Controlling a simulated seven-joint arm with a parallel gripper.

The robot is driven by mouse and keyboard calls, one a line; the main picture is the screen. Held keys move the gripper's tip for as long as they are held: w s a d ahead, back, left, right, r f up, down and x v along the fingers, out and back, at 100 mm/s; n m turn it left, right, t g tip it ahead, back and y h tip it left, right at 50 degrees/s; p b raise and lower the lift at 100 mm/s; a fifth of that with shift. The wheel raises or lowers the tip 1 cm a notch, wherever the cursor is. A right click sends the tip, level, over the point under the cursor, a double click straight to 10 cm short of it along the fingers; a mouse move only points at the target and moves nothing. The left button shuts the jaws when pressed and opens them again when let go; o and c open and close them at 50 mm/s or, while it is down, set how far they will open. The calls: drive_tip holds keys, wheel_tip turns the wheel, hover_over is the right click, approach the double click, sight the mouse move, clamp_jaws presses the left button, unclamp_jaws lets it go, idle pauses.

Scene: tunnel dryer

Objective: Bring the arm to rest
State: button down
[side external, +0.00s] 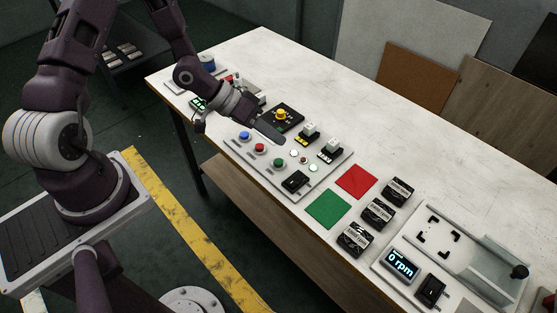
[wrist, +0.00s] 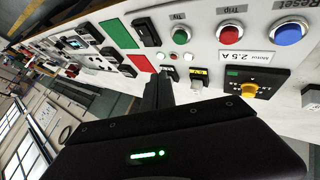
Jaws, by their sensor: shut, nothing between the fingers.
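My gripper (side external: 272,136) is shut and empty. In the side view it hangs over the back left of a pale control panel (side external: 317,174), close to the yellow knob (side external: 281,114) on its black plate. I cannot tell whether the fingertips touch the panel. In the wrist view my shut fingers (wrist: 158,92) point toward the panel. The blue button (wrist: 288,33), red button (wrist: 229,34) and green button (wrist: 180,37) show clear of the fingers there. The yellow knob (wrist: 249,90) is right of the fingers.
Red (side external: 356,181) and green (side external: 328,209) squares lie right of the panel, beside several black labelled blocks (side external: 377,212). A unit with a display reading 0 rpm (side external: 401,262) stands at the front right. The table's back (side external: 320,75) is clear.

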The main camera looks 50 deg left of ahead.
drive_tip(key=s+a+r+y, duration=0.3)
drive_tip(key=a+r+y, duration=0.1)
drive_tip(key=r, duration=0.5)
drive_tip(key=s+a+r+y, duration=0.3)
drive_tip(key=a+r+y, duration=0.15)
drive_tip(key=r, duration=0.45)
drive_tip(key=s+d+r+h, duration=0.1)
drive_tip(key=s+d+r, duration=0.2)
drive_tip(key=s, duration=0.5)
drive_tip(key=s+d+r, duration=0.4)
drive_tip(key=s, duration=0.4)
drive_tip(key=shift+s+d+r+n+g+h, duration=0.25)
drive_tip(key=shift+s+r+n+g+h, duration=0.05)
drive_tip(key=shift+s+h, duration=0.05)
